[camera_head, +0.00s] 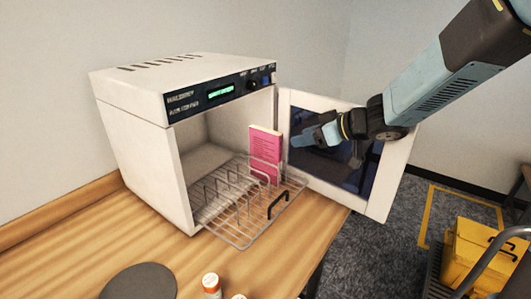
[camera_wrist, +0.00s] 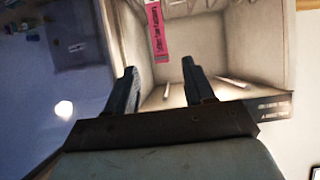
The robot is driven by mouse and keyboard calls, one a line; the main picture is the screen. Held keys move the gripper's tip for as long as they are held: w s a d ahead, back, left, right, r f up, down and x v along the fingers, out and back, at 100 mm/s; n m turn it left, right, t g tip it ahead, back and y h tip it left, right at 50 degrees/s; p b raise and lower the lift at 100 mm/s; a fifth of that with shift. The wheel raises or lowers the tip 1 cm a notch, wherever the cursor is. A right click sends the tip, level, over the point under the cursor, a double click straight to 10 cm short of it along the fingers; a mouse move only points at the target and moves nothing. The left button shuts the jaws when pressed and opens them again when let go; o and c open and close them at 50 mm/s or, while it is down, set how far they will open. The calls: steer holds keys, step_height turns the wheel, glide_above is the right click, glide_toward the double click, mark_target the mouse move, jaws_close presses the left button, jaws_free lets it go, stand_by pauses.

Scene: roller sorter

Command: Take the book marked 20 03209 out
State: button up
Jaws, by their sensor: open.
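A pink book (camera_head: 266,150) stands upright in a wire rack (camera_head: 246,236) at the right side of the open white cabinet (camera_head: 150,165). The book's pink spine (camera_wrist: 156,32) also shows in the wrist view, with lettering too blurred to read, so I cannot confirm its number. My gripper (camera_head: 300,141) is to the right of the book, in front of the open door. In the wrist view my gripper (camera_wrist: 160,71) has its two fingers apart and nothing between them. The spine lies beyond the fingertips, with no contact visible.
The open cabinet door (camera_head: 384,175) stands right behind my gripper. The rack juts out over the wooden table (camera_head: 90,235) and has a black handle (camera_head: 277,205). A yellow bin (camera_head: 480,255) is at right.

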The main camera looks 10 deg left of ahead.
mark_target(280, 142)
steer(key=x, duration=0.8)
steer(key=shift+s+a+r, duration=0.1)
steer(key=shift+a, duration=0.05)
steer(key=shift+w+r+x, duration=0.1)
steer(key=shift+w+x, duration=0.05)
steer(key=shift+x, duration=1.2)
steer(key=shift+w+r+x, duration=0.1)
steer(key=shift+r+x, duration=0.05)
steer(key=shift+x, duration=1.15)
jaws_close()
